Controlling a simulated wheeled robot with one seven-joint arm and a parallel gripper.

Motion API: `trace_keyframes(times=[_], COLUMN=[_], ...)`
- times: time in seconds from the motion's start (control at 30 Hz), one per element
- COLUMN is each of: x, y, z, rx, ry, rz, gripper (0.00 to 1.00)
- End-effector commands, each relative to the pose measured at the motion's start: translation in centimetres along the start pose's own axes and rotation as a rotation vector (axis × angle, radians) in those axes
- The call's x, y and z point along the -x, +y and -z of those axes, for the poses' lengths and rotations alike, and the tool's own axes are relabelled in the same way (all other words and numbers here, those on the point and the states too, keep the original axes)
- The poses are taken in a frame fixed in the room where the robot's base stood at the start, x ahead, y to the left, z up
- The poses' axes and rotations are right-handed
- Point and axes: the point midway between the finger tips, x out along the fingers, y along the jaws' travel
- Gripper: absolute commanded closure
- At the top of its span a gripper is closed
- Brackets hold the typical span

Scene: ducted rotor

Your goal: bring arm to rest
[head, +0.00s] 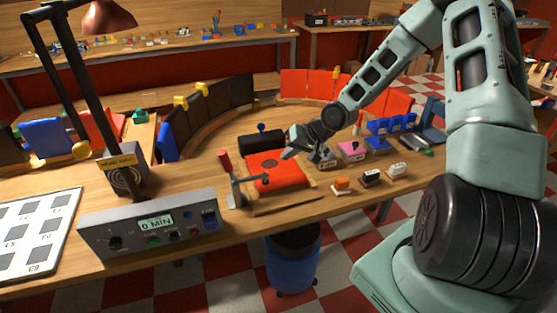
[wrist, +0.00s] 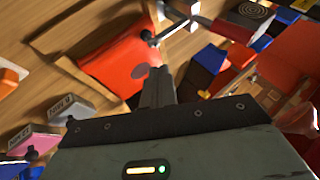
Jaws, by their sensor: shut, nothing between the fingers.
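My gripper (head: 287,154) is at the end of my green arm, above the right side of a red plate (head: 263,172) on the wooden workbench. In the wrist view my gripper (wrist: 158,75) shows its fingers together, with nothing between them. The red plate also shows in the wrist view (wrist: 117,58), beyond the fingertips. I cannot tell the exact gap between the fingers and the plate.
A lever clamp with a red handle (head: 226,165) stands left of the plate. A grey control box (head: 150,227) reading "0 MIN" is at the front left. Pink (head: 351,151) and blue (head: 377,141) blocks lie right of my gripper. A blue bin (head: 292,262) stands below.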

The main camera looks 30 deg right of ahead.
Motion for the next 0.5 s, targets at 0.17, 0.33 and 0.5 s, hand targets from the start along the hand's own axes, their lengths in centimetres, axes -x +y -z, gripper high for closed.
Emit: trace_keyframes(times=[0.17, 0.33, 0.5], x=[1.06, 1.29, 1.27], y=[0.36, 0.38, 0.37], z=[-0.06, -0.03, -0.03], rx=[0.000, 0.002, 0.002], ry=[0.000, 0.000, 0.000], rz=[0.000, 0.000, 0.000], gripper=[1.00, 1.00, 1.00])
